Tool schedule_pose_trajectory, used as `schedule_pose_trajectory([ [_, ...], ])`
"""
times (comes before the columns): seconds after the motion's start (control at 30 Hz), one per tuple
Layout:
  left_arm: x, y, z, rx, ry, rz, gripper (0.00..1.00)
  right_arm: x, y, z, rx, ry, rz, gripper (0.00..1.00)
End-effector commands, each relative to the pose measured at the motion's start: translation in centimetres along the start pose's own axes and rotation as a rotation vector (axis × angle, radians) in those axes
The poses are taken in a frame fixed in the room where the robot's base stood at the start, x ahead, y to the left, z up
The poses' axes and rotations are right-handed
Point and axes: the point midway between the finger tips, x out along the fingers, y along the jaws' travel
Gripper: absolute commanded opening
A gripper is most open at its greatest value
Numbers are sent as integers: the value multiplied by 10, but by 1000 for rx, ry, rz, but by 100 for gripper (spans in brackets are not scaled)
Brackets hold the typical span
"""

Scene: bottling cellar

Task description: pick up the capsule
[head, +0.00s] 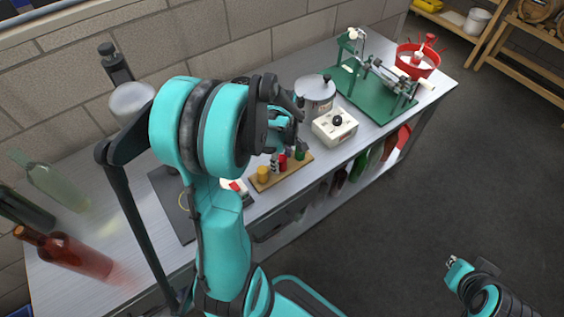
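Small capsule-like pieces stand on a wooden block (266,180) on the steel bench: a yellow one (263,174), a red one (283,162), a green one (299,153) and a small dark-and-light one. I cannot tell which is the capsule meant. My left gripper (283,125) is above and just behind the block in the picture, apart from the pieces as far as I see; its fingertips are partly hidden by its own wrist. My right gripper (470,268) is low at the right, over the floor, far from the block, its fingers too small to read.
A white control box (335,127), a steel pot (315,92), a green-based machine (372,98) and a red bowl (417,62) stand right of the block. A dark mat (172,205) lies partly behind my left arm.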

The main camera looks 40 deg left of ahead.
Motion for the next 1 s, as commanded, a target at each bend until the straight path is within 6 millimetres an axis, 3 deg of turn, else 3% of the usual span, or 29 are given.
schedule_pose_trajectory([
  [0.07, 0, 0, 0, 0, 0, 0, 44, 0, 0, 0, 0, 0, 0, 0],
  [0.2, 0, 0, 0, 0, 0, 0, 25, 0, 0, 0, 0, 0, 0, 0],
  [0.67, -5, 0, 0, 1, 0, 0, 24, -2, 0, -2, 0, 0, 0, 0],
  [0.93, -46, 0, 0, 1, 0, 0, 24, -17, 0, -12, 0, 0, 0, 0],
  [1.0, -54, -10, 14, 6, 0, 0, 24, -20, 0, -14, 0, 0, 0, 0],
])
